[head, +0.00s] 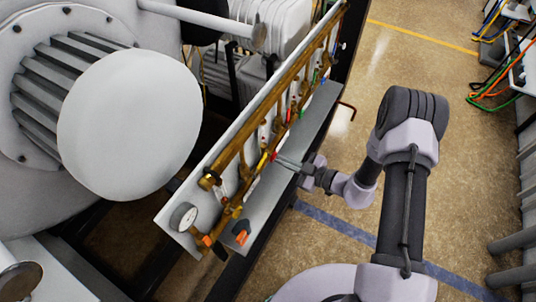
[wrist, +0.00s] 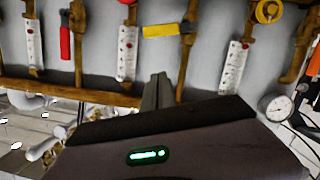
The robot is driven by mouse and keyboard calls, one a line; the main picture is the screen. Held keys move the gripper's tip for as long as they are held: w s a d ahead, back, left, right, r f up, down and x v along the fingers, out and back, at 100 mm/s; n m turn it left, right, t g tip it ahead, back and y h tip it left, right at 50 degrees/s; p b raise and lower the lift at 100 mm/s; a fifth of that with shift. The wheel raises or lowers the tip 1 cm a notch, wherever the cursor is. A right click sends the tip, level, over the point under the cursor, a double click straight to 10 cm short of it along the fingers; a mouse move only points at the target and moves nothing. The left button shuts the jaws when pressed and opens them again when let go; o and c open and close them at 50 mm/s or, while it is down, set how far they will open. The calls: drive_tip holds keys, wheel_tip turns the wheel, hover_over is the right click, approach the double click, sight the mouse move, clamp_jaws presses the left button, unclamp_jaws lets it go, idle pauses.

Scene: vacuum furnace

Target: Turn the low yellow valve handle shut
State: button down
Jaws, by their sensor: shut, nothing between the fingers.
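The yellow valve handle (wrist: 168,30) shows in the wrist view. It lies roughly crosswise to its upright brass pipe (wrist: 184,65), reaching left from it. My gripper (wrist: 158,92) is shut and empty. In that view its fingertips point at the panel just below the handle, with a gap in the picture between them; contact cannot be told. In the head view my gripper (head: 279,160) reaches in from the right to the brass pipework.
A red handle (wrist: 64,38) lies along a pipe to the left. A round yellow part (wrist: 268,10) and a dial gauge (wrist: 277,107) are on the right. White gauge strips hang between pipes. Orange handles (head: 241,238) sit at the panel's near end. Open floor (head: 390,60) lies right of the panel.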

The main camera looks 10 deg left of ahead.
drive_tip(key=v, duration=0.3)
drive_tip(key=shift+s+d, duration=0.1)
drive_tip(key=shift+d, duration=0.05)
idle(0.3)
